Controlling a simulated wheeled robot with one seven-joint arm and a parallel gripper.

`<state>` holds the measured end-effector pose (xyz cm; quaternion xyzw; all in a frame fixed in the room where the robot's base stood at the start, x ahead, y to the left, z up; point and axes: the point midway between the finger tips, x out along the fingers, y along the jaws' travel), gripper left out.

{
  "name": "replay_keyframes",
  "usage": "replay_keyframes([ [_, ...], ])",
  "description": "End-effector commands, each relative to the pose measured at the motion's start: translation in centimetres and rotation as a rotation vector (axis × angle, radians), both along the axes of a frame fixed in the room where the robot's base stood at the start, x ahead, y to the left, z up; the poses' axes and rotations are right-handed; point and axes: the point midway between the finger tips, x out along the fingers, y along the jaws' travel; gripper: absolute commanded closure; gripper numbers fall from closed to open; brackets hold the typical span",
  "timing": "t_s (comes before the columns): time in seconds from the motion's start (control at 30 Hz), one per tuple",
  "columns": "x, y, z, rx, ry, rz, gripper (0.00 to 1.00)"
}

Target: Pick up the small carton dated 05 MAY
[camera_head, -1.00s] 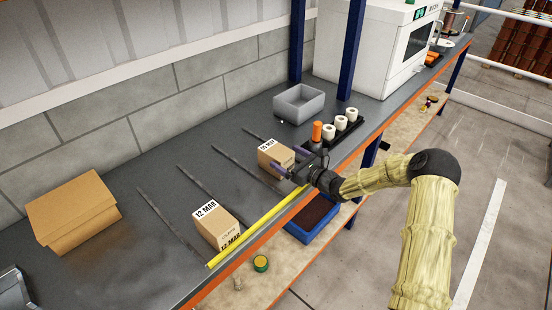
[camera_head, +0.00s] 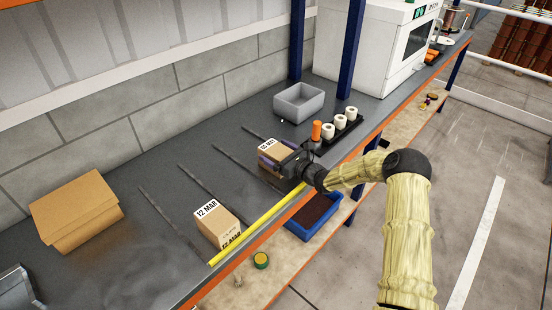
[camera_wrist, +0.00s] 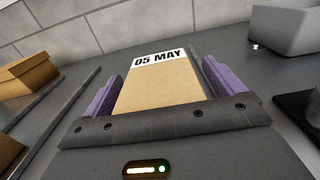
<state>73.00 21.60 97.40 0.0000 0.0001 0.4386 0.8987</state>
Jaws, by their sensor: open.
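The small carton dated 05 MAY (camera_head: 271,149) stands on the grey shelf, partly hidden behind my gripper in the head view. In the wrist view the carton (camera_wrist: 163,85) shows its tan top with a white strip reading 05 MAY. My gripper (camera_head: 275,155) is open, with its purple fingers on either side of the carton. In the wrist view my gripper (camera_wrist: 160,85) has one finger left and one right of the carton, with a narrow gap visible on the left; I cannot tell whether the right finger touches.
A carton marked 12 MAR (camera_head: 217,227) stands nearer, by the yellow front strip (camera_head: 258,224). A grey bin (camera_head: 299,103) is behind. A black tray (camera_head: 350,131) with white rolls and an orange cylinder (camera_head: 316,131) stand to the right. A larger brown box (camera_head: 75,210) is at left.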

Motion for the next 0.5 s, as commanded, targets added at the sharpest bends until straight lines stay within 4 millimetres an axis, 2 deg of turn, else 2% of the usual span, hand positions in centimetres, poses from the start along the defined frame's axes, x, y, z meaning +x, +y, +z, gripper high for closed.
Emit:
replay_keyframes([
  [0.23, -0.01, -0.01, 0.02, 0.0, 0.0, 0.0, 0.08],
  [0.5, -0.01, -0.02, 0.02, 0.0, 0.0, 0.0, 0.61],
])
